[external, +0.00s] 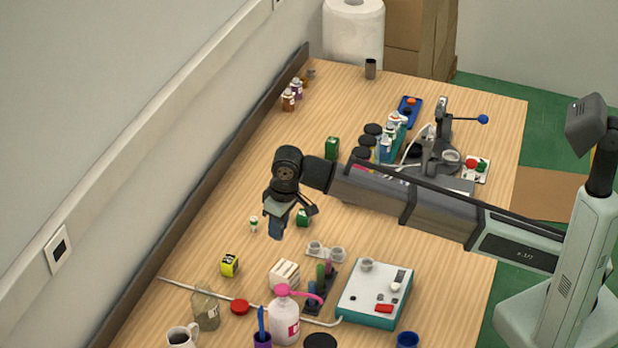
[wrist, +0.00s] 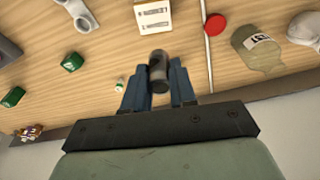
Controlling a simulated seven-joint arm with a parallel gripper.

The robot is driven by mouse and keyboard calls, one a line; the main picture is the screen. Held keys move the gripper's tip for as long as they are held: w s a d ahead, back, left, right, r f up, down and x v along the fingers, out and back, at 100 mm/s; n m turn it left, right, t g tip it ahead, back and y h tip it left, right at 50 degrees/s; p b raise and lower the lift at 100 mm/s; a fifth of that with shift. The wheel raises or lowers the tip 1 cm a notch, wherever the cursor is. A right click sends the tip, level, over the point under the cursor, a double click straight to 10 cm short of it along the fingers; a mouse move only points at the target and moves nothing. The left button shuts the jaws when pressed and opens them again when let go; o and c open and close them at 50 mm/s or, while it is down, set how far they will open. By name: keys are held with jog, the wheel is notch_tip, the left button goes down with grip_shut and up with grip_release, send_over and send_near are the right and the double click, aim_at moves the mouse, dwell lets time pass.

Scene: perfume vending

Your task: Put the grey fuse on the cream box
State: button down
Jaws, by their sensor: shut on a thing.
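My gripper (external: 276,228) hangs above the left middle of the table, fingers pointing down. In the wrist view my gripper (wrist: 158,88) is shut on the grey fuse (wrist: 157,66), a short dark grey cylinder with a lighter end, held between the two blue fingers. In the external view the fuse cannot be made out clearly at the fingers. The cream box (external: 285,274), pale with dark marks on it, stands on the table below and in front of my gripper. It also shows at the top of the wrist view (wrist: 153,15), apart from the fuse.
A yellow box (external: 229,265) stands left of the cream box. A pink-topped pump bottle (external: 285,318), a rack of vials (external: 320,290) and a white-teal device (external: 375,293) crowd its near and right sides. A thin rod (external: 200,288) and red lid (external: 240,306) lie nearby.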

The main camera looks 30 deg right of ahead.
jog(key=shift+s+d+f+n, duration=0.35)
jog(key=shift+d+n, duration=0.15)
jog(key=shift+n, duration=0.4)
send_near(282, 267)
jog(key=shift+w+a+f, duration=0.1)
jog(key=shift+w+f, duration=0.1)
jog(key=shift+f, duration=1.1)
jog(key=shift+w+a+f, duration=0.1)
jog(key=shift+w+f, duration=0.1)
jog(key=shift+f, duration=1.1)
jog(key=shift+f, duration=0.15)
jog(key=c, duration=0.9)
grip_release()
jog(key=r, duration=0.4)
jog(key=s+d+r, duration=0.1)
jog(key=r, duration=0.7)
jog(key=shift+s+d+r, duration=0.1)
jog(key=shift+s+d, duration=0.05)
